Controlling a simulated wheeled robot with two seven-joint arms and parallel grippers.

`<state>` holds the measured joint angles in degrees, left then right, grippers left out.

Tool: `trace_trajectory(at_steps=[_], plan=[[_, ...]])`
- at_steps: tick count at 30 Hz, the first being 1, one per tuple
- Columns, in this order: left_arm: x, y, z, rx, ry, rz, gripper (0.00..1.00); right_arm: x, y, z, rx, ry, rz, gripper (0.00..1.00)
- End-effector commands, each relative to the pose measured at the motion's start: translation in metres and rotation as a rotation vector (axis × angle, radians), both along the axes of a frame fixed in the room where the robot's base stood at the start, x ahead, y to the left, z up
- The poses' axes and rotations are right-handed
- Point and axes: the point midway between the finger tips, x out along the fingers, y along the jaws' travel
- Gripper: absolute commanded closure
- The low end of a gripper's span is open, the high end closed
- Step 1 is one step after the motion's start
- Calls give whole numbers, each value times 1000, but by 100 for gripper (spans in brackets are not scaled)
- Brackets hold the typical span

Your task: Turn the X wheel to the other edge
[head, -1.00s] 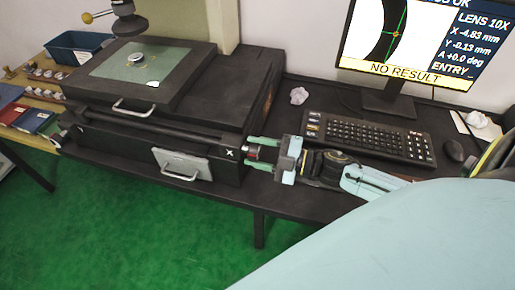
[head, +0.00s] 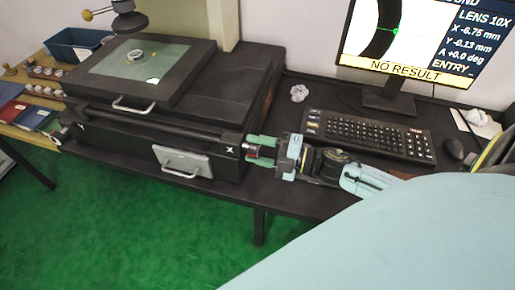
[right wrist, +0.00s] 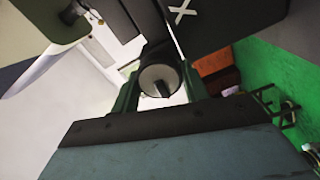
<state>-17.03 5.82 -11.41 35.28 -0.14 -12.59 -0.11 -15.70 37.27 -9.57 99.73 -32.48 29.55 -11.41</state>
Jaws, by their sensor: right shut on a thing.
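The X wheel (right wrist: 160,80) is a dark round knob with a pale end face, beside the white X mark on the machine's side. In the head view only a bit of the wheel (head: 254,151) shows, at the right end of the black measuring machine. My right gripper (head: 262,150) is shut on the wheel, with a green finger on each side of it in the right wrist view (right wrist: 157,88). The glass stage (head: 135,65) carries a bearing ring (head: 135,56). The monitor (head: 410,40) reads X -6.75 mm, Y -0.13 mm and NO RESULT. My left gripper does not show.
A blue bin (head: 78,44) and several rings (head: 45,72) are at the left. The lens (head: 130,22) hangs above the stage.

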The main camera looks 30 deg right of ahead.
Motion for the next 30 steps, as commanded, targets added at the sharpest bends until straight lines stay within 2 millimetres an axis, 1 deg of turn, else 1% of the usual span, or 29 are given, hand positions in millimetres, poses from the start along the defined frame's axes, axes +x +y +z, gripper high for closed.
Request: trace_trajectory(at_steps=[3, 4, 8, 9, 23, 26, 30], plan=[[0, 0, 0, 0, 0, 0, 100, 0, 0, 0, 0, 1, 0, 78], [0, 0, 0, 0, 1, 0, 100, 0, 0, 0, 0, 1, 0, 53], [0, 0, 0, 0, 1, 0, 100, 0, 0, 0, 1, 2, 0, 36], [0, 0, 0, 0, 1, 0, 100, 0, 0, 0, 1, 2, 0, 34], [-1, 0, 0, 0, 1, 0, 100, -2, -2, 0, 1, 2, -1, 34], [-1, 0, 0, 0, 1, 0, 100, -10, -8, -1, 2, 6, -1, 34], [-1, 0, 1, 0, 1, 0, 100, -30, -25, -2, 0, 8, -1, 34]])
